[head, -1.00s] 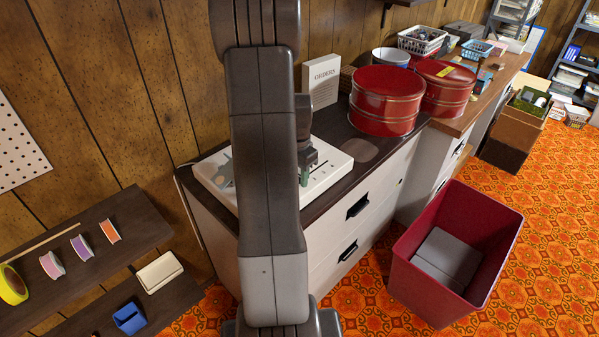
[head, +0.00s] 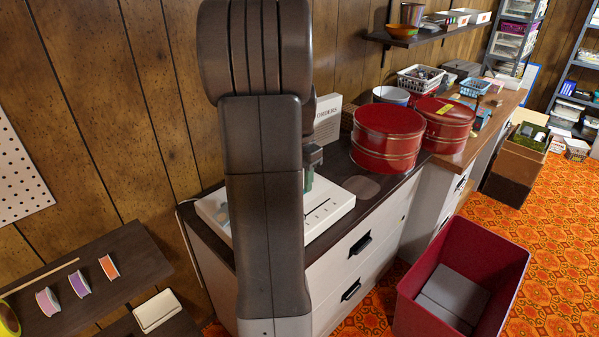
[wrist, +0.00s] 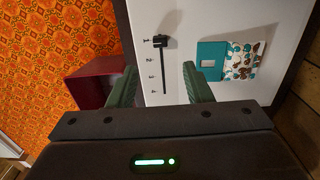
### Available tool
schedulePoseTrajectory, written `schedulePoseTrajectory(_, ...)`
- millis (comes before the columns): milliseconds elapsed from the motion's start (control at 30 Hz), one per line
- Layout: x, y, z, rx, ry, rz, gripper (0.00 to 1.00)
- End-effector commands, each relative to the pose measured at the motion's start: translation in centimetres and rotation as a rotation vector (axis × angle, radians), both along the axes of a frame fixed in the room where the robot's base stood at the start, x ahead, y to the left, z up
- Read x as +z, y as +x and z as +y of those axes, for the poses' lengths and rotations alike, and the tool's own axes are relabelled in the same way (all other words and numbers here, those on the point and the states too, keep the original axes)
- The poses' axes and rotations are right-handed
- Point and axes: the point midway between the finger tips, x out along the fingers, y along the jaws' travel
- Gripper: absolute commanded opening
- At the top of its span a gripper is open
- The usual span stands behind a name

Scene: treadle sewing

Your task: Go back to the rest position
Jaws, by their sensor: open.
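My gripper (wrist: 161,82) is open and empty, with its two green fingers apart in the wrist view. It is over a white board (wrist: 220,22) that has a black slider (wrist: 160,42) and printed numbers. A teal piece (wrist: 210,56) and a patterned cloth piece (wrist: 245,62) lie on the board to the right of the fingers. In the head view the white board (head: 335,208) is on a dark-topped cabinet. My arm hides part of the board and most of my gripper; one green finger shows.
Two red round tins (head: 388,138) stand right of the board. A red bin (head: 490,250) is on the floor in front of the cabinet. A shelf (head: 75,262) with thread spools (head: 78,284) is at lower left. A small wall shelf (head: 420,40) is at upper right.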

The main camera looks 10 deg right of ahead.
Motion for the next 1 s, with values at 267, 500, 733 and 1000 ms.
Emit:
schedulePoseTrajectory(267,1.7,0.0,0.0,0.0,0.0,0.0,0.45)
schedulePoseTrajectory(500,1.6,0.0,0.0,0.0,0.0,0.0,0.45)
schedulePoseTrajectory(733,0.0,0.0,0.0,0.0,0.0,0.003,0.45)
schedulePoseTrajectory(1000,-5.2,-0.1,0.0,0.0,0.0,0.004,0.45)
